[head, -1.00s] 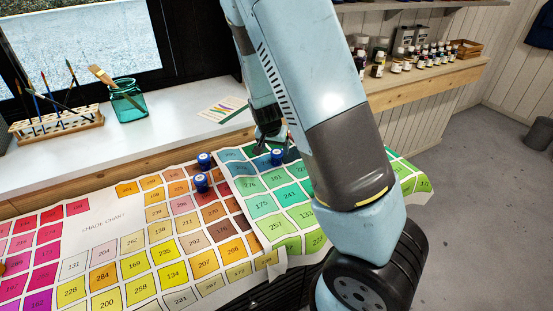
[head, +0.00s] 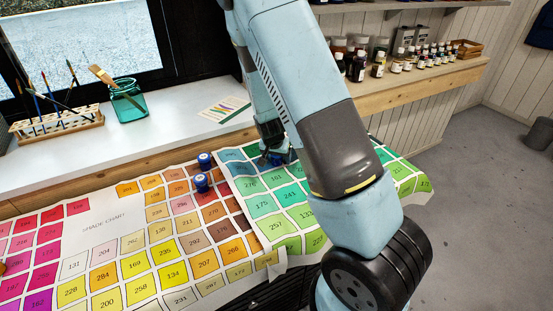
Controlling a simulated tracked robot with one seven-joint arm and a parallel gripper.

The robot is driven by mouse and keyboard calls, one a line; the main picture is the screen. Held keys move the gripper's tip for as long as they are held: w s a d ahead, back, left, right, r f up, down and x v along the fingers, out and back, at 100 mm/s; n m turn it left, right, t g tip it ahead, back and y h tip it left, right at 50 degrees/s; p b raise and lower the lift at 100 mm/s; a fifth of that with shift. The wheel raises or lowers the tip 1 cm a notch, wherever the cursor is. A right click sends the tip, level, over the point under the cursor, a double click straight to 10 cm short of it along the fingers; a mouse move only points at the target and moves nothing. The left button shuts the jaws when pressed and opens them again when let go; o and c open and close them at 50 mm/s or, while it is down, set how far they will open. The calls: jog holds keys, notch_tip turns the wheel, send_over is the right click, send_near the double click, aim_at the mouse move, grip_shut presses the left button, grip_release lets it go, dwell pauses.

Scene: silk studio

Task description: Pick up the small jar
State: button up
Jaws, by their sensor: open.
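Several small blue jars stand on the cloth shade chart (head: 105,229). One jar with a white-marked lid (head: 205,160) is at the chart's back edge, and a second jar (head: 201,183) is just in front of it. A third blue jar (head: 277,158) stands to the right, partly hidden by my gripper. My gripper (head: 268,157) is open and low over the chart, at this third jar. I cannot tell whether the fingers are around it or touch it.
A white sill behind holds a brush rack (head: 56,124), a green glass jar with a brush (head: 127,101) and a colour card (head: 224,109). A wooden shelf (head: 425,82) with several bottles is at the back right. The chart's left part is mostly clear.

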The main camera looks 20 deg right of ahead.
jog(key=c, duration=1.1)
jog(key=shift+r, duration=0.45)
notch_tip(320, 180, up, 2)
jog(key=shift+r, duration=0.2)
jog(key=shift+s+a+r, duration=1.45)
jog(key=shift+s+r, duration=0.2)
jog(key=shift+s, duration=0.1)
jog(key=shift+s+a+r, duration=1.5)
jog(key=shift+s+r, duration=0.1)
jog(key=shift+s, duration=0.2)
jog(key=shift+s+a+r, duration=1.45)
jog(key=shift+s+r, duration=0.2)
jog(key=shift+s, duration=0.1)
